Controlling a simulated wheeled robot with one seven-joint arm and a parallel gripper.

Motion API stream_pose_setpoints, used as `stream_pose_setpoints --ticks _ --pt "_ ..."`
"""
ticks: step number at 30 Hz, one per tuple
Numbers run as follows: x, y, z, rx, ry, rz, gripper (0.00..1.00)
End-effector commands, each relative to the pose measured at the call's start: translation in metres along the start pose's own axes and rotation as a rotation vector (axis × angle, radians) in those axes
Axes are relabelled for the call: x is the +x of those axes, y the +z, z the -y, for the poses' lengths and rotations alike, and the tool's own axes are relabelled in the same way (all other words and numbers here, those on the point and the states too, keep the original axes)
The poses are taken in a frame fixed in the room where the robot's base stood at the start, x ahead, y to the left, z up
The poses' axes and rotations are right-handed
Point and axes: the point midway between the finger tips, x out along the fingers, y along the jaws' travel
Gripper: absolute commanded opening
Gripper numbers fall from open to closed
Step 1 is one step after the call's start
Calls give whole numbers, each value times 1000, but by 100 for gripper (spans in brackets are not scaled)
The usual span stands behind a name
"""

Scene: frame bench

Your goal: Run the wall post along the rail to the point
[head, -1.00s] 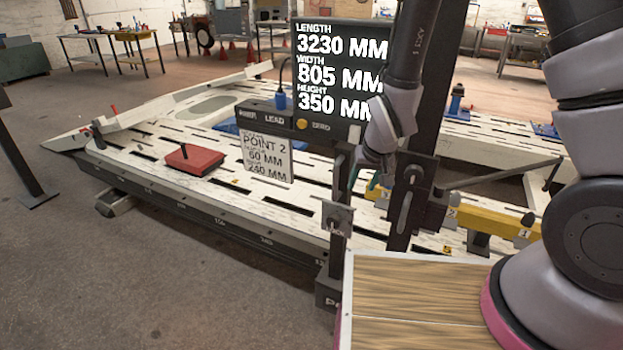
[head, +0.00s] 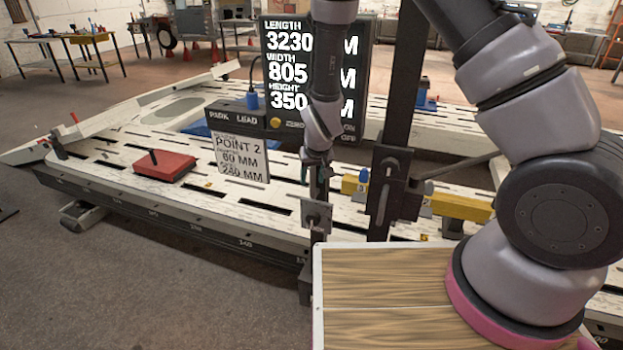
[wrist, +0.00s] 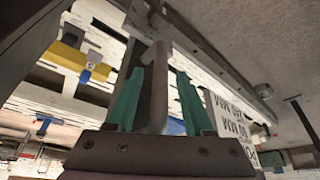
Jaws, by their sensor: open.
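A dark short upright (head: 316,212) with a metal plate stands at the bench's front rail (head: 180,220), which carries scale marks. A taller dark post (head: 398,95) with a sliding block stands to its right; I cannot tell which is the wall post. A card (head: 241,158) reads POINT 2, 60 MM, 240 MM. In the head view my gripper (head: 318,165) is at the short upright's top, its fingers mostly hidden. In the wrist view my gripper (wrist: 157,80) is open, its green fingers on either side of a grey upright bar (wrist: 159,95).
The display (head: 290,70) reads length 3230, width 805, height 350, partly covered by my arm. A red block (head: 165,166) lies on the slotted bench. A yellow beam (head: 460,204) is at right. A wood-topped box (head: 385,290) is in front. The floor at left is clear.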

Motion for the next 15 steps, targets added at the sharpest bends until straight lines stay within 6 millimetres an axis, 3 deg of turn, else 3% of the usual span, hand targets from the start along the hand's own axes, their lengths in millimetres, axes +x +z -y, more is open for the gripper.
stream_pose_setpoints --ticks 6,14,15 --pt "13 -6 0 -1 0 1 52" --pt "14 -6 0 -1 0 0 52" --pt "14 -6 0 -1 0 0 44"
